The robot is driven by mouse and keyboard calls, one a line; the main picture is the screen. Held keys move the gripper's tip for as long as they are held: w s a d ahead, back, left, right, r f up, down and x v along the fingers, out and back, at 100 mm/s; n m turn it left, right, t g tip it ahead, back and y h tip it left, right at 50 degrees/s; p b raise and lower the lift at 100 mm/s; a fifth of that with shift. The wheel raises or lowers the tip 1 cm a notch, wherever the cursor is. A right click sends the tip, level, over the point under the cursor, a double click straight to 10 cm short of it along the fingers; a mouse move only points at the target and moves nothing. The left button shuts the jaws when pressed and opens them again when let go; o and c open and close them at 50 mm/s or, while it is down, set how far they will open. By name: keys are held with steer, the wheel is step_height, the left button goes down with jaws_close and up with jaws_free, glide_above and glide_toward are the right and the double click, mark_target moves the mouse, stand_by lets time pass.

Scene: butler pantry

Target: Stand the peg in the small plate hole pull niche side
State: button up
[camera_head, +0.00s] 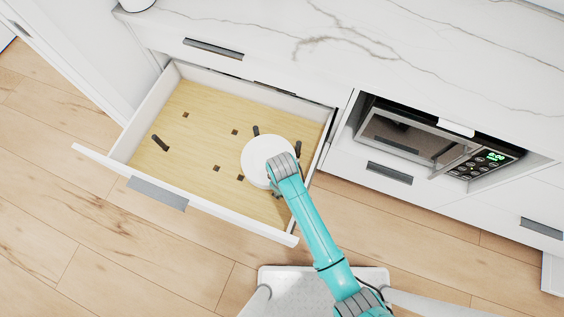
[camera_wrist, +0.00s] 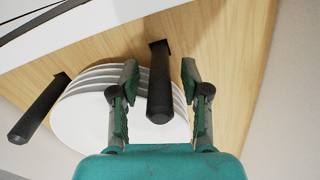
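A stack of white plates (camera_head: 262,153) sits on the wooden peg board (camera_head: 200,100) in the open drawer. Dark pegs show beside it: one behind (camera_head: 256,131) and one at its right (camera_head: 298,149). Another peg (camera_head: 161,142) is at the board's left; I cannot tell whether it stands or lies. My gripper (camera_head: 275,186) is over the plates. In the wrist view my open gripper (camera_wrist: 160,76) has a black peg (camera_wrist: 159,85) between its fingers, with gaps on both sides. A second peg (camera_wrist: 38,108) is left of the stacked plates (camera_wrist: 82,112). The board under my gripper is hidden.
Several small square holes, such as this one (camera_head: 216,168), are bare in the board. The drawer's front wall (camera_head: 200,202) carries a grey pull (camera_head: 157,194). The microwave (camera_head: 430,140) sits in a niche at the right. The marble counter (camera_head: 390,40) is above.

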steer(key=shift+r, duration=0.1)
step_height(320, 180, up, 12)
steer(key=shift+r, duration=0.1)
stand_by(0.4)
stand_by(0.5)
steer(key=shift+s, duration=0.1)
